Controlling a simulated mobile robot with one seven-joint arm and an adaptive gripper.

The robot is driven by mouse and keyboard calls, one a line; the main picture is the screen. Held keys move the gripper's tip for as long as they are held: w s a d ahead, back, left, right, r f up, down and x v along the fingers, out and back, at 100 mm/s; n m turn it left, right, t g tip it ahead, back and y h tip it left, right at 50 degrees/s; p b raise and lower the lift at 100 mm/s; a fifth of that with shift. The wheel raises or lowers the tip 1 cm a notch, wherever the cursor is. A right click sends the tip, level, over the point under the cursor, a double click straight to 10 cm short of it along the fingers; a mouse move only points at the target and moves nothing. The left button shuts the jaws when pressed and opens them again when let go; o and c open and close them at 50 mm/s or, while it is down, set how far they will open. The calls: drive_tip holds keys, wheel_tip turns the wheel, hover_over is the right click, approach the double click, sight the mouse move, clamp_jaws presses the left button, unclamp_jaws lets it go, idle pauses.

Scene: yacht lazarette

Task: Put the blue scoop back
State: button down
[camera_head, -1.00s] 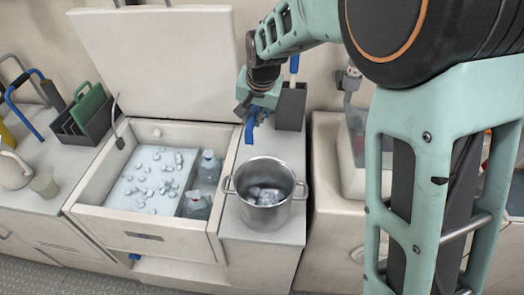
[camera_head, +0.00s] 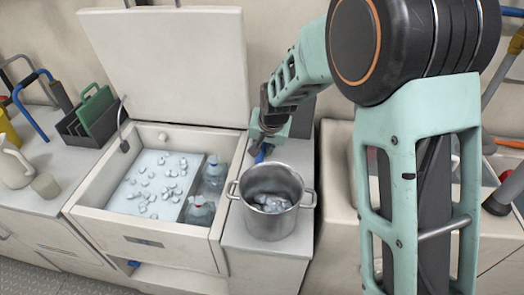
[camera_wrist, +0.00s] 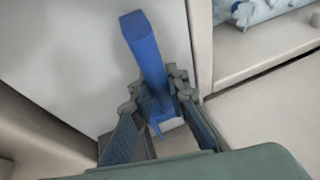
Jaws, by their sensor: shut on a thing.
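My gripper (camera_head: 264,142) is shut on the blue scoop (camera_head: 261,153), over the counter strip just behind the steel pot. In the wrist view, the scoop's blue shaft (camera_wrist: 148,52) stands out between the fingers of my gripper (camera_wrist: 158,96); its lower part is mostly hidden by them. A dark grey upright holder (camera_head: 303,112) stands behind my gripper and is largely hidden by my arm. The steel pot (camera_head: 270,222) has ice in it. The open ice chest (camera_head: 100,212) to the left holds loose ice.
The chest's raised white lid (camera_head: 165,60) stands behind it. Clear bottles (camera_head: 200,212) sit in its right part. A dark rack (camera_head: 72,125) with a green board stands at the left. A narrow strip of counter beside the pot is bare.

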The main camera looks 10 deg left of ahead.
drive_tip(key=shift+f, duration=0.15)
drive_tip(key=c, duration=1.9)
unclamp_jaws()
drive_tip(key=shift+r, duration=0.2)
drive_tip(key=shift+r, duration=0.25)
drive_tip(key=p+v, duration=0.2)
drive_tip(key=v, duration=0.9)
drive_tip(key=shift+s+d+r, duration=0.1)
drive_tip(key=shift+s+r, duration=0.1)
